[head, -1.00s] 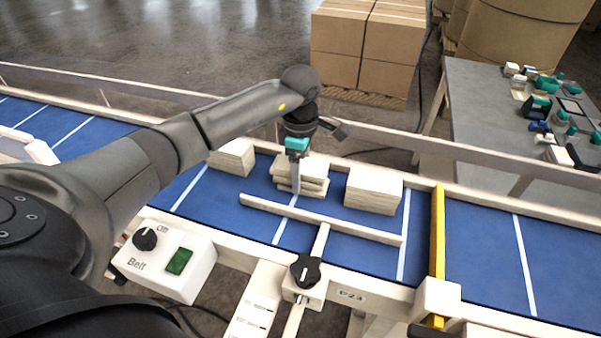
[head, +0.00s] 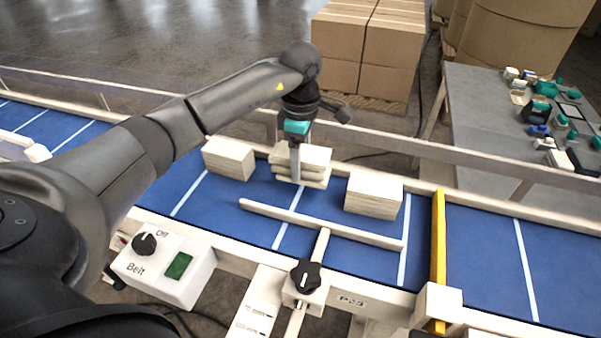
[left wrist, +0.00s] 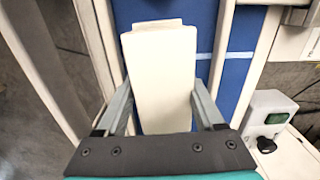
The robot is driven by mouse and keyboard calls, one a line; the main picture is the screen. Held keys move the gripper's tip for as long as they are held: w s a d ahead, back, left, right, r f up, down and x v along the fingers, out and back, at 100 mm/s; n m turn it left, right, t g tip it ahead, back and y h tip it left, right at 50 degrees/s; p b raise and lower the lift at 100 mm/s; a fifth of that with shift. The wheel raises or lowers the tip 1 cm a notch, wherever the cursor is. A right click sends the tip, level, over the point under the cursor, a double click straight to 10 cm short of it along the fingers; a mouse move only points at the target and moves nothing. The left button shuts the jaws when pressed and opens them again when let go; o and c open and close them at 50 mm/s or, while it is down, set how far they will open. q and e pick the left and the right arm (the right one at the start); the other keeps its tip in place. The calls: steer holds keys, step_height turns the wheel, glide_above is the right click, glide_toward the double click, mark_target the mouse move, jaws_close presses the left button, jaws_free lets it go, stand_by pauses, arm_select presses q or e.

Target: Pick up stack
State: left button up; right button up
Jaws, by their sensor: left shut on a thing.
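The middle stack (head: 313,155) of cream-coloured flat pieces is on the far side of the blue belt in the head view, between two other stacks. Its layers look slightly uneven. My left gripper (head: 295,178) reaches down on it from above, one finger showing on its near side. In the left wrist view the stack (left wrist: 160,75) lies between both fingers of my left gripper (left wrist: 163,100), which is shut on it. The stack appears slightly raised, but the gap to the belt is hard to see. My right gripper is not in view.
One stack (head: 229,158) stands left and another (head: 373,195) right on the belt (head: 340,253). A cream guide bar (head: 320,222) lies in front. A yellow bar (head: 438,235) crosses the belt at the right. A rail (head: 420,150) runs behind. A belt control box (head: 165,268) is in front.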

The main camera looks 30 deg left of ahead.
arm_select(q)
step_height(320, 180, up, 15)
steer(key=shift+r+p, duration=0.15)
steer(key=shift+p, duration=0.2)
